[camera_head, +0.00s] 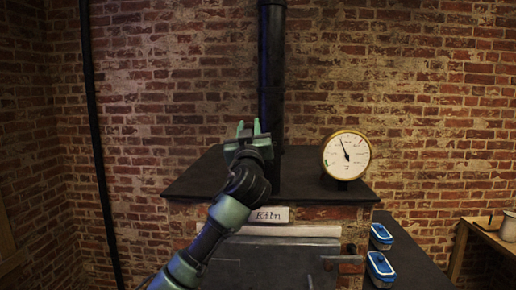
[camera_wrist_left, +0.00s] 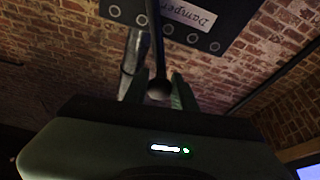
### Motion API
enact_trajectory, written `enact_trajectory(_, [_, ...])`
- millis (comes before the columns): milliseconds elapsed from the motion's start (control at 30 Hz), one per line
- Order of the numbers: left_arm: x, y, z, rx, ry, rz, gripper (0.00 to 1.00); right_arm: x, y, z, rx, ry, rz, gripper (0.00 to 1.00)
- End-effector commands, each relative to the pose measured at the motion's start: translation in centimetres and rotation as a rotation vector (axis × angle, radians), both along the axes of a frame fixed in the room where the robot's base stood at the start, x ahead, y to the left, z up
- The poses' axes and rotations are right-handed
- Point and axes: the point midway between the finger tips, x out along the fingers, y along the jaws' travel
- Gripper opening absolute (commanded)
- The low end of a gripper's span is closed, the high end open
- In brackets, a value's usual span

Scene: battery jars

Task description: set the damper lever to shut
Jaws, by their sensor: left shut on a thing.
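The damper lever (camera_wrist_left: 156,45) is a dark rod with a round knob at its near end, seen in the left wrist view. It runs in front of a dark plate (camera_wrist_left: 228,18) with a white "Damper" label (camera_wrist_left: 187,13) and several round marks along its edge. My left gripper (camera_wrist_left: 160,88) is shut on the lever near its knob, one green finger on each side. In the head view my left gripper (camera_head: 248,131) is raised above the kiln top, just left of the black flue pipe (camera_head: 271,70). The lever cannot be made out there.
The kiln (camera_head: 310,214) has a dark flat top, a "Kiln" label (camera_head: 269,215) and a round dial gauge (camera_head: 346,155) at its right. Two blue-edged containers (camera_head: 381,268) sit on a dark surface at right. A wooden table (camera_head: 488,232) stands farther right.

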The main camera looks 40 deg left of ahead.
Motion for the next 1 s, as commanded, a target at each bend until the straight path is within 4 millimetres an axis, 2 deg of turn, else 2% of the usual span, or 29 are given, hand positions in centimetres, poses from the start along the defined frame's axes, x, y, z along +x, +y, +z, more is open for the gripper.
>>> enact_trajectory(33, [-0.2,0.3,-1.4,-0.04,-0.022,-0.003,0.0,0.0,0.0,-2.2,0.0,0.0,0.0,0.43])
enact_trajectory(200, [-0.9,1.7,-2.4,-0.173,-0.099,-0.004,0.0,0.0,0.1,-5.5,0.001,0.0,0.0,0.43])
enact_trajectory(400, [-1.8,3.1,-3.8,-0.335,-0.198,-0.004,0.0,0.0,0.1,-8.5,0.001,0.0,-0.001,0.43])
enact_trajectory(700, [-2.9,4.8,-6.3,-0.576,-0.345,-0.004,0.0,0.0,0.2,-11.6,0.002,0.0,-0.001,0.43])
enact_trajectory(1000, [-3.5,5.8,-8.9,-0.791,-0.478,-0.001,0.0,0.0,0.2,-13.0,0.003,0.001,-0.001,0.43])
